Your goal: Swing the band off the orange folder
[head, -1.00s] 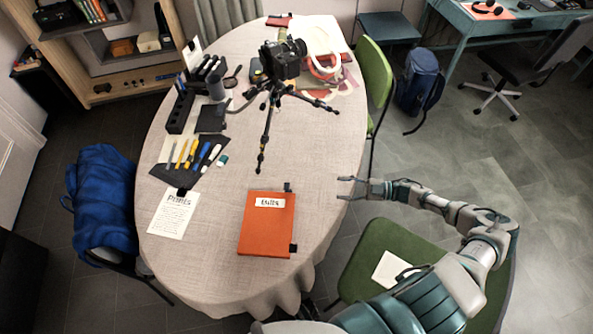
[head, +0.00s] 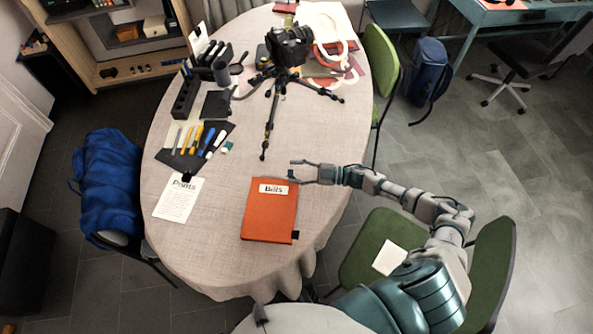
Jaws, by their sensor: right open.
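The orange folder (head: 270,219) lies flat on the table (head: 321,203), with a white label reading "Bills". A small black piece (head: 295,235) shows at its lower right corner. I cannot make out a band strip across the cover; whether the black piece belongs to the band is unclear. My right gripper (head: 292,171) is open and empty, pointing left at the folder's upper right corner. It overlaps that corner in the picture, and I cannot tell if it touches. My left gripper is not in view.
A camera on a tripod (head: 289,52) stands behind the folder, one leg (head: 269,130) reaching toward it. A "Prints" sheet (head: 178,199) and a dark mat with pens (head: 194,143) lie to the left. A green chair (head: 372,234) stands below my right arm. The table in front of the folder is clear.

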